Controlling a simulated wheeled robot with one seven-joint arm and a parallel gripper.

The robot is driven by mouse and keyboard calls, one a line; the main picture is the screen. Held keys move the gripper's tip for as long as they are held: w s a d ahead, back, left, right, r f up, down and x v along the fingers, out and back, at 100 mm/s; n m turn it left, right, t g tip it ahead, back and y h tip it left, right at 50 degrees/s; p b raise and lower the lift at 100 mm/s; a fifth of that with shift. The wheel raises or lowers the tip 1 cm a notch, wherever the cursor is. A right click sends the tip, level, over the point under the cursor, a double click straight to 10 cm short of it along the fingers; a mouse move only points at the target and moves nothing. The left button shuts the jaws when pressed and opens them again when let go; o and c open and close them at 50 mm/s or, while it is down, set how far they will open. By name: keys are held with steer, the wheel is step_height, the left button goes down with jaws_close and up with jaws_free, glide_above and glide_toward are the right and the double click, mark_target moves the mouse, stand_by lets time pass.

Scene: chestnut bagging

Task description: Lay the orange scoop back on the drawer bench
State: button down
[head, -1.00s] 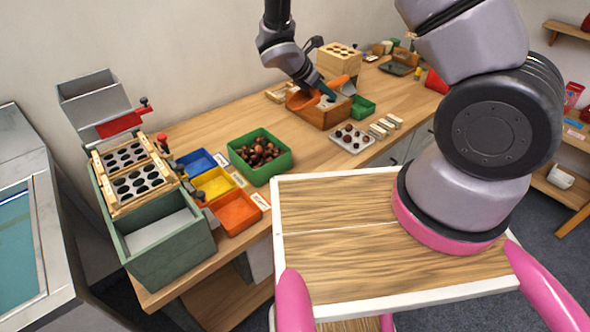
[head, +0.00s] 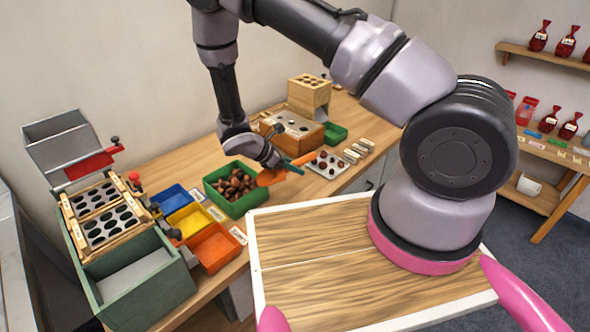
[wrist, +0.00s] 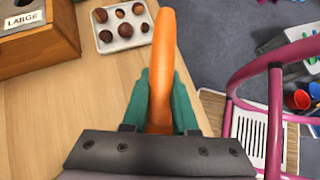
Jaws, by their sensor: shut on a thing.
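The orange scoop (head: 271,177) is held in my gripper (head: 294,168) above the bench, between the green chestnut bin and the white tray in the head view. In the wrist view the orange handle (wrist: 164,70) stands between the two green fingers of my gripper (wrist: 161,100), which are shut on it. The scoop's bowl is not clear in the wrist view. The drawer bench (head: 160,160) is a long wooden top along the wall, with bare wood below my gripper in the wrist view (wrist: 70,120).
A green bin (head: 237,205) of chestnuts stands just left of the scoop. A white tray (head: 343,166) with chestnuts lies at its right. A wooden box (head: 303,140) stands behind, marked LARGE in the wrist view (wrist: 30,45). Blue, yellow and orange trays (head: 215,250) sit at front left.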

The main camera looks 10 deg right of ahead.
steer(key=shift+f, duration=0.25)
steer(key=shift+f, duration=0.2)
steer(key=c, duration=0.7)
jaws_free()
